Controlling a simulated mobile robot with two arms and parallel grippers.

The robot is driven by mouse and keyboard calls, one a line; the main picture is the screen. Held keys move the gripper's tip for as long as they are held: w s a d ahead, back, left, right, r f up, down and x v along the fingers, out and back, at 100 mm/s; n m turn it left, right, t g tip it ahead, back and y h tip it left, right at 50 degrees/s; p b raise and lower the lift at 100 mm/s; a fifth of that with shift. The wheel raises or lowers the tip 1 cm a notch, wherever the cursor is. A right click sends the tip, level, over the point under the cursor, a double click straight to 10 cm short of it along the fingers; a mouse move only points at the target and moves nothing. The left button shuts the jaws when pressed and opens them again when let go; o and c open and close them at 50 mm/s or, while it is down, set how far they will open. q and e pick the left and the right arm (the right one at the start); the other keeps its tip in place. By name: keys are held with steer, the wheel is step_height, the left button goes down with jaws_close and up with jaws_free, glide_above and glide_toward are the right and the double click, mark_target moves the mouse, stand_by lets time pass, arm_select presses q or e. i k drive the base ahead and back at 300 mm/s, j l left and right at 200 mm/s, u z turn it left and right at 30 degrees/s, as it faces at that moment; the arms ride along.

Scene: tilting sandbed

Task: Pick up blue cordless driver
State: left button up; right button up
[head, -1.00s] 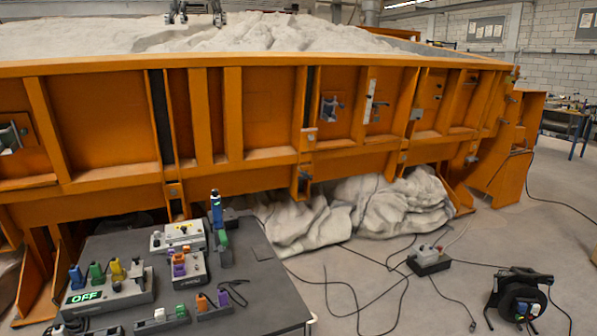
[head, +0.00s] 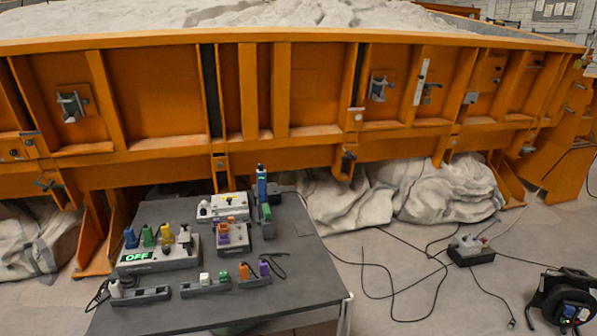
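An upright blue tool (head: 262,185), which looks like the blue cordless driver, stands at the back right of the dark grey table (head: 290,290). It seems to stand in a dark holder, next to a green-bodied tool (head: 266,212). Its lower end is partly hidden and too small to make out. A smaller blue piece (head: 130,238) sits on the grey box with the lit OFF sign (head: 138,256). Neither of my grippers is in view.
The table also bears a white box (head: 222,207), a grey box with purple and orange parts (head: 233,238) and low racks. Its front right is clear. The orange sandbed frame (head: 310,90) rises behind. Cables, a socket box (head: 470,249) and a cable reel (head: 562,302) lie on the floor at right.

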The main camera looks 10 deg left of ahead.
mark_target(261, 177)
steer(key=i+j+u, duration=0.25)
steer(key=i, duration=0.35)
steer(key=i+j+u, duration=0.25)
steer(key=i, duration=0.4)
steer(key=i+j+u, duration=0.25)
steer(key=i, duration=0.35)
steer(key=l, duration=0.1)
